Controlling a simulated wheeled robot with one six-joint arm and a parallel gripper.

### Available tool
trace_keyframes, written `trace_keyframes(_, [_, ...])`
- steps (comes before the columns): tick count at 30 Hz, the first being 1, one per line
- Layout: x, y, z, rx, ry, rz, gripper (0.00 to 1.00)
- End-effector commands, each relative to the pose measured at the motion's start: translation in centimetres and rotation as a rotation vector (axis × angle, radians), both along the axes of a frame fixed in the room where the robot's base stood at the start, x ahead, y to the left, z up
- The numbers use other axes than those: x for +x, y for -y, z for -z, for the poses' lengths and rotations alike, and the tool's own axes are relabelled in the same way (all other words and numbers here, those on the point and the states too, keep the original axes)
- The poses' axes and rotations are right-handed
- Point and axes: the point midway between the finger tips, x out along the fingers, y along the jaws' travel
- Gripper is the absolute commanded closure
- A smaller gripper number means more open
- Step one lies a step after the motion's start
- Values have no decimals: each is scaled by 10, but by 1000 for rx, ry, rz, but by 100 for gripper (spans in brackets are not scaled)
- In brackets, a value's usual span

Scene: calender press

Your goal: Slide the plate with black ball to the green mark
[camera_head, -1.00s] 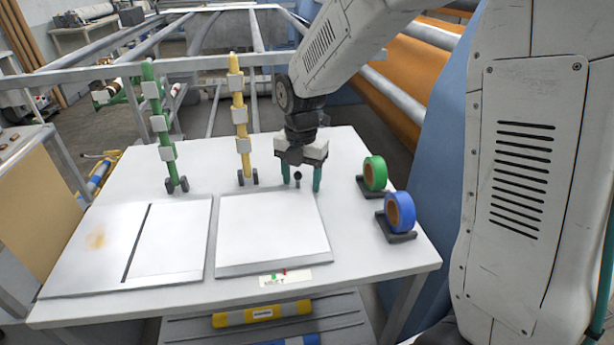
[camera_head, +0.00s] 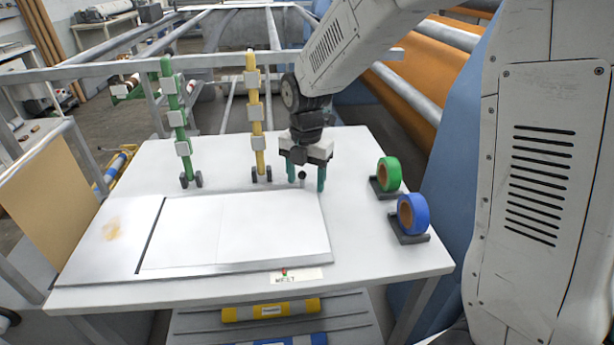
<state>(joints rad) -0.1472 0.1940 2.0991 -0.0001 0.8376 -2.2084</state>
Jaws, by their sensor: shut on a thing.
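The green mark (camera_head: 284,274) is on a small white label at the front edge. A red mark (camera_head: 284,269) at the plate's front edge is in line with it, as far as this small view shows.
A green tape roll (camera_head: 389,173) and a blue tape roll (camera_head: 412,214) stand in dark holders on the right. A green post (camera_head: 176,118) and a yellow post (camera_head: 255,115) rise behind the plates. The left plate (camera_head: 105,240) has a dark slot. The table's right front is clear.

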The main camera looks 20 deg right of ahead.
Motion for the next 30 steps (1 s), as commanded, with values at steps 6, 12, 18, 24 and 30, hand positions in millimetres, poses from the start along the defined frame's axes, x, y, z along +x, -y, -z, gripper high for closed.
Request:
trace_keyframes(6, [-8,-1,4,-1,-24,-4,77])
trace_keyframes(12, [-7,-1,4,-1,-23,-4,16])
trace_keyframes(18, [-6,-1,3,-1,-18,-3,16])
trace_keyframes(24, [-5,0,-4,-1,-15,-2,16])
trace_keyframes(30, [-4,-1,-36,-1,-12,-2,16])
